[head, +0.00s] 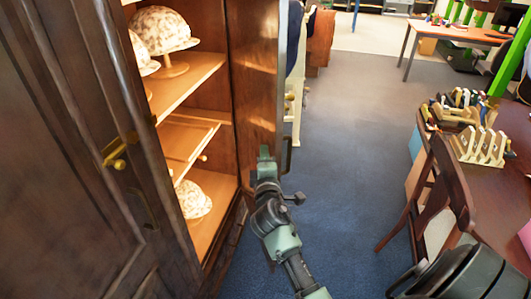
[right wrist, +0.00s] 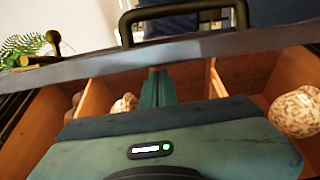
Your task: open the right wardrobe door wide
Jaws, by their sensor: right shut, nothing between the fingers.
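The wardrobe's right door (head: 258,75) stands partly open, its lit inner face and narrow edge showing. A dark bar handle (head: 287,155) is on its outer side; the handle also shows at the top of the right wrist view (right wrist: 184,18), beyond the grey door edge (right wrist: 165,50). My right gripper (head: 265,156) is shut and empty, by the lower part of the door on its inner side. Its closed fingers (right wrist: 157,88) point toward the door edge in the right wrist view; I cannot tell whether they touch it. My left gripper is out of view.
The dark left door (head: 60,190) with a brass handle (head: 115,162) fills the left side. Patterned caps (head: 160,30) sit on the wooden shelves (head: 185,80). Blue carpet (head: 340,170) is clear right of the open door. A chair (head: 435,200) and desk (head: 500,190) stand further right.

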